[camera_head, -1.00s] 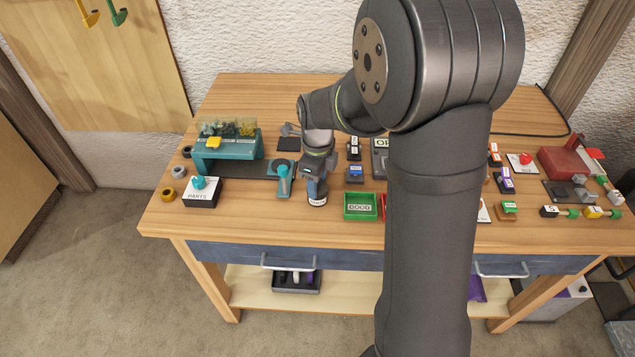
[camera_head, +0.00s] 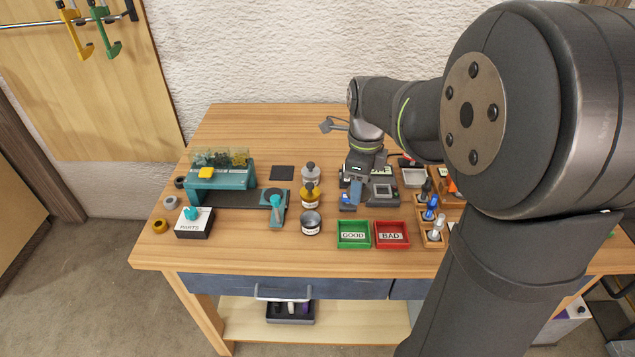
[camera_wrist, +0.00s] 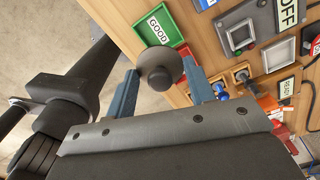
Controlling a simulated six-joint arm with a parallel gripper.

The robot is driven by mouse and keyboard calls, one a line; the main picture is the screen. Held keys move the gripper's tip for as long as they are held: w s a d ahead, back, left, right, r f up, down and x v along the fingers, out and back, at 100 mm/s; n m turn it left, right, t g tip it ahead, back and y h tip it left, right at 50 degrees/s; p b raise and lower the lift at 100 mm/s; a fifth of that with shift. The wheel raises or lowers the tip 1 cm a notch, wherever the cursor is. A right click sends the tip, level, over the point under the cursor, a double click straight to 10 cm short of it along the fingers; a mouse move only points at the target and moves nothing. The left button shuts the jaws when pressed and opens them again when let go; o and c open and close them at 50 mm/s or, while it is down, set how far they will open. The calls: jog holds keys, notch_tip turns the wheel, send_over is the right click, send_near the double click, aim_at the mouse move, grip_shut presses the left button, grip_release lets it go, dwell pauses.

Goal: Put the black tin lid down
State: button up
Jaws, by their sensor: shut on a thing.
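The black tin lid (camera_wrist: 158,72), round and dark with a knob in its middle, is between the two blue fingers of my gripper (camera_wrist: 160,68) in the wrist view. My gripper is shut on it and holds it above the bench. In the head view my gripper (camera_head: 356,190) is right of the bottles and behind the green and red trays; I cannot make out the lid there. An open grey tin (camera_head: 311,224) with a white label stands left of the green tray. A flat black square (camera_head: 282,172) lies bare behind the bottles' left side.
The green GOOD tray (camera_head: 354,246) and red BAD tray (camera_head: 391,247) are near the front edge. A grey bottle (camera_head: 310,174) and yellow bottle (camera_head: 309,196) stand behind the tin. A wooden rack (camera_head: 434,243) is at right.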

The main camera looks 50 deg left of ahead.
jog(key=w+a, duration=0.5)
jog(key=a, duration=0.6)
send_over(282, 172)
jog(key=shift+m, duration=0.4)
notch_tip(282, 172, down, 10)
jog(key=shift+d, duration=0.1)
jog(key=shift+f, duration=2)
jog(key=shift+f, duration=0.1)
jog(key=shift+f, duration=0.1)
jog(key=o, duration=0.9)
jog(key=shift+o, duration=0.2)
